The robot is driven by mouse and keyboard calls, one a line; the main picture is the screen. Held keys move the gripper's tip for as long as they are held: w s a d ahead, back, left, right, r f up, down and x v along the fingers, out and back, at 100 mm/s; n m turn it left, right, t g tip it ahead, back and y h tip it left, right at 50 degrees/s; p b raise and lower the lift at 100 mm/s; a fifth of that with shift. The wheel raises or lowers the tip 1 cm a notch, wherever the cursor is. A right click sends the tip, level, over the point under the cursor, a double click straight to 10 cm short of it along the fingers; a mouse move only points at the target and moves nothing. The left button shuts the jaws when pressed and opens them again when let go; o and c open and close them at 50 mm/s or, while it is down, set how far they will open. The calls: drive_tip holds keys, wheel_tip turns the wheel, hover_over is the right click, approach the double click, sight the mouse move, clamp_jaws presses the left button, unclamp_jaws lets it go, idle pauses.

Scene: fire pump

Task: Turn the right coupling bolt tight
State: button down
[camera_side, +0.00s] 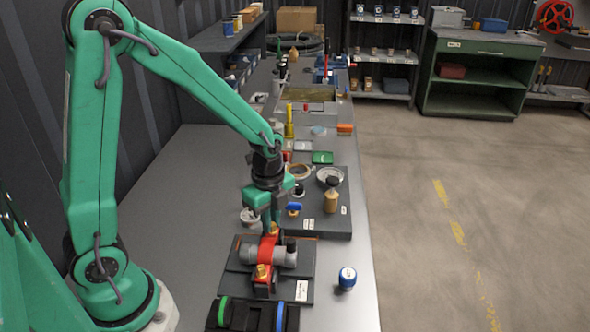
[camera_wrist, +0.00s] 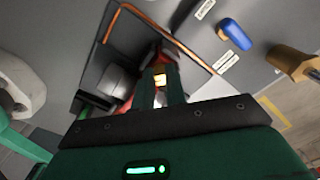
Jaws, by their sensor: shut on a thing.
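A red coupling (camera_side: 266,253) sits around a grey pipe (camera_side: 286,257) on a dark base plate (camera_side: 241,284). In the side view a brass bolt (camera_side: 262,272) stands on its near side, clear of my gripper. My gripper (camera_side: 270,230) points down at the coupling's far side. In the wrist view its fingers (camera_wrist: 160,92) are shut on another brass bolt (camera_wrist: 160,74), with the red coupling (camera_wrist: 150,60) behind. The fingers hide part of this bolt. I cannot tell from the view whether it is seated tight.
A blue-and-white cup-like item (camera_side: 347,278) stands to the right of the plate. A black holder (camera_side: 252,315) with green and blue rings is in front. Behind is a dark board with a blue handle (camera_side: 294,208) and a tan fitting (camera_side: 331,201). Bare table lies at left.

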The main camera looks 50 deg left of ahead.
drive_tip(key=shift+m, duration=1.2)
drive_tip(key=c, duration=1.4)
unclamp_jaws()
drive_tip(key=shift+c, duration=0.2)
drive_tip(key=shift+r, duration=0.15)
drive_tip(key=shift+r, duration=3.8)
